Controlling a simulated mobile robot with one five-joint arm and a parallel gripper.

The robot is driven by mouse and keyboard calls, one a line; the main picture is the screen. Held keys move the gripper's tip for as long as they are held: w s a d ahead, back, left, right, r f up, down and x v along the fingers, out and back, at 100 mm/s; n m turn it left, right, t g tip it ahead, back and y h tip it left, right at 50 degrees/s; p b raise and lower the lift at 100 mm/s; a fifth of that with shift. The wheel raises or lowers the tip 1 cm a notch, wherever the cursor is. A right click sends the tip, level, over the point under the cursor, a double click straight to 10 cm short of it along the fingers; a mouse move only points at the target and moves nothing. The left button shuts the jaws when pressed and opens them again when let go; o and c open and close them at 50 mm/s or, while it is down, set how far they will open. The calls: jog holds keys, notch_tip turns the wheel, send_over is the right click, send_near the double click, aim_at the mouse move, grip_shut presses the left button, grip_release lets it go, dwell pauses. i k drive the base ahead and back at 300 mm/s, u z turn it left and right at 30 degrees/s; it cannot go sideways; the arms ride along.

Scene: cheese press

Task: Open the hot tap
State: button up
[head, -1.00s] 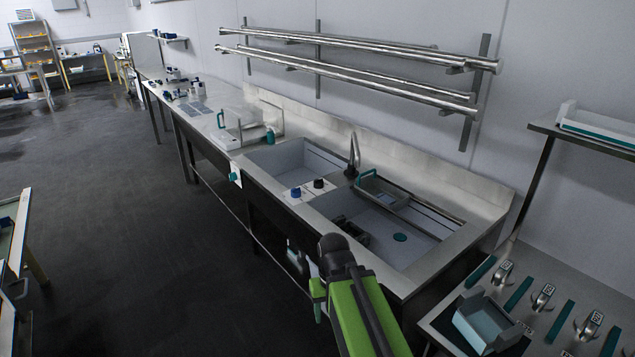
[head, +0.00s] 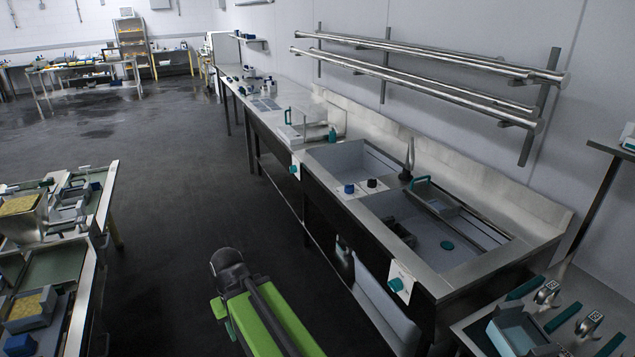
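The sink counter (head: 482,268) runs along the wall at right of centre. Between its two basins is a white panel with a blue knob (head: 349,189) and a black knob (head: 371,184). No hot marking is readable, so I cannot tell which control is the hot tap. A dark upright spout (head: 408,160) stands behind the panel. Teal knobs sit on white plates on the counter front, one near (head: 396,284) and one farther (head: 294,169). My green arm is low in the picture, over the floor left of the counter and apart from the knobs. My gripper's fingers are not visible.
A table (head: 97,232) with trays and boxes stands at left. Open dark floor (head: 175,190) lies between it and the counter. A tray with a teal handle (head: 434,197) rests at the near basin. Steel rails (head: 430,62) hang above.

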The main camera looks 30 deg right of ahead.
aim_at(372, 184)
jog(key=z, duration=0.15)
jog(key=k, duration=0.1)
jog(key=u, duration=1.7)
jog(key=i, duration=1.1)
jog(key=z, duration=3.3)
jog(key=i, duration=1.05)
